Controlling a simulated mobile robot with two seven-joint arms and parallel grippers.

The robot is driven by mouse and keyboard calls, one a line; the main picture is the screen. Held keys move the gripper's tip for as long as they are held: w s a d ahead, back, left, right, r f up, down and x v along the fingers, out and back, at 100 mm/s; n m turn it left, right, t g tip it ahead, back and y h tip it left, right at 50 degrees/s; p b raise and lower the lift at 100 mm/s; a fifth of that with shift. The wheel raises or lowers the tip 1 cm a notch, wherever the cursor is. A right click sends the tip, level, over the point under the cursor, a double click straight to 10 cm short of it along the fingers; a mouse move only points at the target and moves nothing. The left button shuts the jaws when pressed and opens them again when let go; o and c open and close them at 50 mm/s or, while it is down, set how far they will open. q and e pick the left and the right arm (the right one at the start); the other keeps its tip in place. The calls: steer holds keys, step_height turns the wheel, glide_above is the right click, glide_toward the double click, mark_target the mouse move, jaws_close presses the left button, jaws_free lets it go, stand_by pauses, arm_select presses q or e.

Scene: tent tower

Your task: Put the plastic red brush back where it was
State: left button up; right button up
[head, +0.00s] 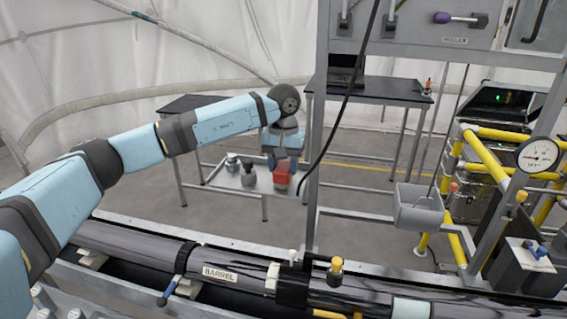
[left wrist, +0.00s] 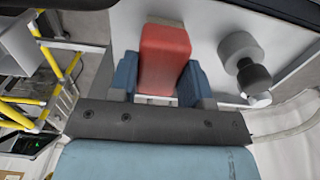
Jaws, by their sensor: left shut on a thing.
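The red brush (head: 282,174) is a red block with a pale lower edge, and my left gripper (head: 281,166) is shut on it. In the left wrist view the red brush (left wrist: 164,58) sits between the two blue fingers of my left gripper (left wrist: 158,82). I cannot tell whether the brush touches the shelf. My right gripper is in neither view.
Grey round weights (head: 248,176) stand on the shelf left of the brush, and one grey weight (left wrist: 241,50) shows close to the gripper in the left wrist view. A metal frame post (head: 318,150) and a hanging black cable stand right of it. The barrel (head: 225,272) lies across the front.

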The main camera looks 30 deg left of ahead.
arm_select(q)
steer(key=shift+f, duration=0.15)
steer(key=o, duration=0.8)
steer(key=shift+o, duration=0.2)
steer(key=shift+r, duration=0.2)
